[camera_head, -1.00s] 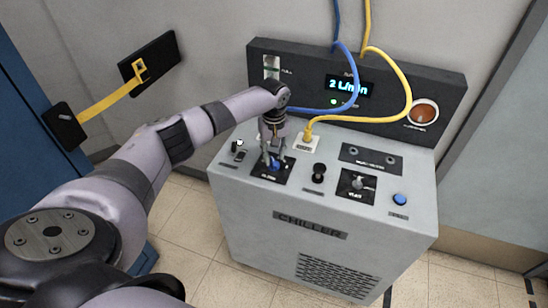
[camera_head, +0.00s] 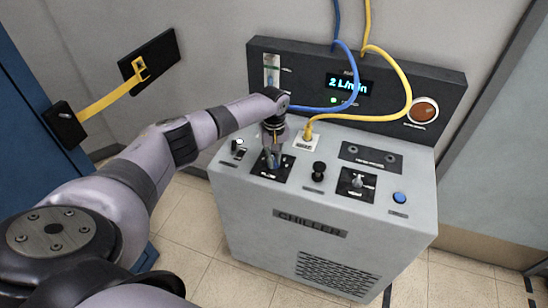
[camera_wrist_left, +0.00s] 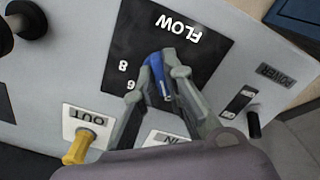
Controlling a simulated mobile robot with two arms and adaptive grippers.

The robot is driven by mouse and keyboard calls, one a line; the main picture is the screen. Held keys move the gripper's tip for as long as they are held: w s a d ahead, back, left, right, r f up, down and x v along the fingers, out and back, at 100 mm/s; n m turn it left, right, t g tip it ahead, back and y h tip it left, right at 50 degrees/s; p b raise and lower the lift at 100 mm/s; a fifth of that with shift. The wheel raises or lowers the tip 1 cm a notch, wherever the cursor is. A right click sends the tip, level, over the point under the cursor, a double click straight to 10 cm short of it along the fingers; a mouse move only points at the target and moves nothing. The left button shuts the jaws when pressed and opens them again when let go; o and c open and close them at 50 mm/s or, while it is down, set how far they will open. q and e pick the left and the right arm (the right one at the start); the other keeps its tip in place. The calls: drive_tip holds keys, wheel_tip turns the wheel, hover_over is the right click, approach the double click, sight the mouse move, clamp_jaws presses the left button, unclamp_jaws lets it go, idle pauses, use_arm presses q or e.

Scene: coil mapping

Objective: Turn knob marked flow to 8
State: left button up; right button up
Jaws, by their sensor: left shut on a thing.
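The flow knob (camera_wrist_left: 157,75) is blue and sits on a black plate marked FLOW (camera_wrist_left: 180,28), shown upside down in the left wrist view. The digits 8 and 6 show on the plate beside it. My left gripper (camera_wrist_left: 162,72) is shut on the knob, one finger on each side. In the head view, my left gripper (camera_head: 271,160) points down onto the flow plate (camera_head: 285,170) at the left of the chiller top and hides most of the knob. The display (camera_head: 348,88) reads 2 L/min. My right gripper is not in view.
The chiller top (camera_head: 325,205) also carries a black knob (camera_head: 318,171), another plate with a knob (camera_head: 357,182), a blue button (camera_head: 399,198) and a small switch (camera_head: 238,153). Blue (camera_head: 320,109) and yellow (camera_head: 385,118) hoses run behind the gripper. An orange lamp (camera_head: 422,111) is at right.

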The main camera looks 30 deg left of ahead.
use_arm(q)
drive_tip(key=shift+m, duration=0.3)
clamp_jaws()
drive_tip(key=shift+m+p, duration=0.45)
drive_tip(key=shift+m, duration=0.35)
drive_tip(key=m, duration=0.2)
drive_tip(key=shift+m+p, duration=0.3)
drive_tip(key=shift+m, duration=0.1)
drive_tip(key=m, duration=0.2)
drive_tip(key=shift+a+m, duration=0.15)
drive_tip(key=shift+m, duration=0.15)
drive_tip(key=m, duration=0.3)
drive_tip(key=shift+m, duration=0.3)
drive_tip(key=m, duration=0.5)
drive_tip(key=shift+a, duration=0.15)
drive_tip(key=m, duration=0.5)
drive_tip(key=shift+w, duration=0.1)
drive_tip(key=shift+r+m, duration=0.1)
drive_tip(key=shift+m, duration=0.3)
drive_tip(key=o, duration=0.7)
unclamp_jaws()
